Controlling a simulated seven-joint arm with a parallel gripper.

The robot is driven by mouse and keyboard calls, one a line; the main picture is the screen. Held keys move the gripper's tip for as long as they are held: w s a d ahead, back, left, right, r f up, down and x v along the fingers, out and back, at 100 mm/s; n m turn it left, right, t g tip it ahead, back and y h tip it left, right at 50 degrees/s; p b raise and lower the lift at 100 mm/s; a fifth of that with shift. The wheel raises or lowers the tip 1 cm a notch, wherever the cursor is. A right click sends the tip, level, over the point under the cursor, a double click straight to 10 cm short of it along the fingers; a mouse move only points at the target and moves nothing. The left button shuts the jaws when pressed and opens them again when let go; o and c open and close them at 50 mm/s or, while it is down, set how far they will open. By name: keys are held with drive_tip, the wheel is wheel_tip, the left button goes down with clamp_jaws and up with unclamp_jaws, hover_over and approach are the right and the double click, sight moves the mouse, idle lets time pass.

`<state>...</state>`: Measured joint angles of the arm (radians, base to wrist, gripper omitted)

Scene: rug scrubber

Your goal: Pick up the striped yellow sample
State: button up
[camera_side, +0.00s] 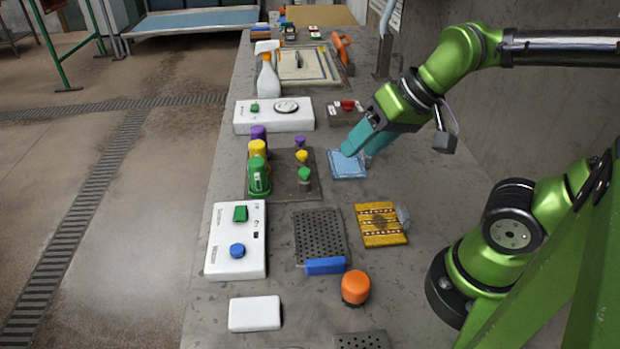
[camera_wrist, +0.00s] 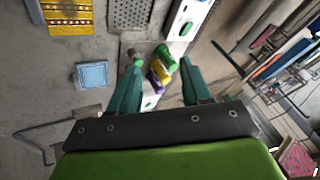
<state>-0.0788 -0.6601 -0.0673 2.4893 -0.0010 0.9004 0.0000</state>
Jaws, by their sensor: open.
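The striped yellow sample (camera_side: 367,232) is a flat square with red and white patterned bands and a dark brown patch near its middle. It lies on the bench, with a grey crumpled piece (camera_side: 403,216) at its right edge. In the wrist view, the sample (camera_wrist: 70,22) is at the upper left, cut by the frame's top edge. My gripper (camera_side: 360,146) is open and empty above the bench, by a light blue sample (camera_side: 347,166), farther back than the yellow one. In the wrist view, my gripper's fingers (camera_wrist: 160,68) are spread apart, well to the right of the yellow sample.
A perforated dark plate (camera_side: 320,235) with a blue bar lies left of the yellow sample. An orange-capped container (camera_side: 355,287) stands in front. Colored bottles stand on a dark tray (camera_side: 284,191) at the left. Bare bench lies between the blue and yellow samples.

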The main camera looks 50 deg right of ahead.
drive_tip(key=w+d+f+m+g, duration=0.2)
drive_tip(key=d+f+m+g, duration=0.65)
drive_tip(key=m, duration=0.75)
drive_tip(key=s+d+r+m+g, duration=0.1)
drive_tip(key=d+m, duration=0.3)
drive_tip(key=m, duration=0.6)
drive_tip(key=s+d+r+m, duration=0.15)
drive_tip(key=d+m, duration=0.35)
drive_tip(key=m, duration=1)
hover_over(405, 211)
drive_tip(key=w+d, duration=0.1)
drive_tip(key=w, duration=0.1)
drive_tip(key=shift+y, duration=0.3)
drive_tip(key=f, duration=0.9)
drive_tip(key=shift+s+d+f, duration=0.2)
drive_tip(key=shift+s+f, duration=0.05)
drive_tip(key=shift+f, duration=0.05)
drive_tip(key=shift+d+x, duration=0.2)
drive_tip(key=shift+x, duration=2.65)
drive_tip(key=shift+w+f, duration=0.1)
drive_tip(key=shift+w, duration=0.1)
clamp_jaws()
